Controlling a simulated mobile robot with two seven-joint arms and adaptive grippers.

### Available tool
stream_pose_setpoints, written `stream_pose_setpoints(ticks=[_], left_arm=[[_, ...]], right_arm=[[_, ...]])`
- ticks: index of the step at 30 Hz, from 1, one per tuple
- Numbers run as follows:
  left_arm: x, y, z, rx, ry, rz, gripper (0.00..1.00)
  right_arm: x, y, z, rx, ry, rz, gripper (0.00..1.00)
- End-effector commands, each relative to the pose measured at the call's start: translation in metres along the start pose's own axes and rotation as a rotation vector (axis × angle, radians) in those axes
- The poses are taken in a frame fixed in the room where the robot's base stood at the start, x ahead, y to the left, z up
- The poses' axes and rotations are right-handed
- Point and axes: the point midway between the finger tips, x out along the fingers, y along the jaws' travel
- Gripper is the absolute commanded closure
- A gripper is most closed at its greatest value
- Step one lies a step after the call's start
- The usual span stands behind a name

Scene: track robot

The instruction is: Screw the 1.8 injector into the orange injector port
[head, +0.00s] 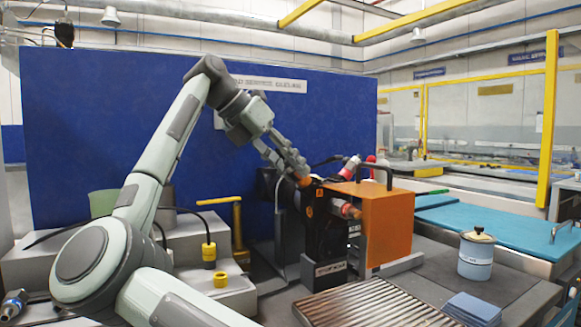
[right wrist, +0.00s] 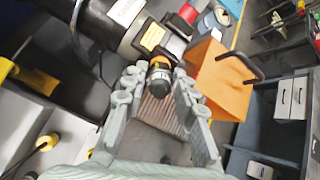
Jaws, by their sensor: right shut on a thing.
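My right gripper (head: 298,172) reaches down to the top of a black machine (head: 325,235) with orange labels. In the right wrist view its fingers (right wrist: 156,82) are shut on a short dark and silver cylinder (right wrist: 158,84), which I take for the 1.8 injector; no marking is readable. An orange ring (right wrist: 160,63) sits at the cylinder's far end, against the machine. An orange fitting (head: 304,182), likely the orange injector port, shows just below the fingertips. I cannot tell how deep the cylinder sits in it. My left gripper is not in view.
An orange box (head: 388,225) with a black handle stands close right of the machine. A ribbed grate (head: 365,305) lies in front. A blue-white canister (head: 476,256) and blue pads (head: 472,308) are at right. Yellow fittings (head: 209,254) with cables stand on grey steps at left.

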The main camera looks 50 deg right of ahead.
Motion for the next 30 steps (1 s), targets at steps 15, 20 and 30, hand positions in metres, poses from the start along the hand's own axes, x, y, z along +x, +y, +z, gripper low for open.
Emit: stream_pose_setpoints(ticks=[15, 20, 30], left_arm=[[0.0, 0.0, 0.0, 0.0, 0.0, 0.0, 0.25], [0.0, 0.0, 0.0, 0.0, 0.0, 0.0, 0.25], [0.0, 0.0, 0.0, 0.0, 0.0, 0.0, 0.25]], right_arm=[[0.0007, -0.0002, -0.0001, 0.676, 0.001, -0.001, 1.0], [0.0007, -0.0004, 0.0001, 0.676, 0.001, -0.001, 1.0], [0.0007, -0.0004, 0.0003, 0.708, 0.001, -0.001, 0.51]])
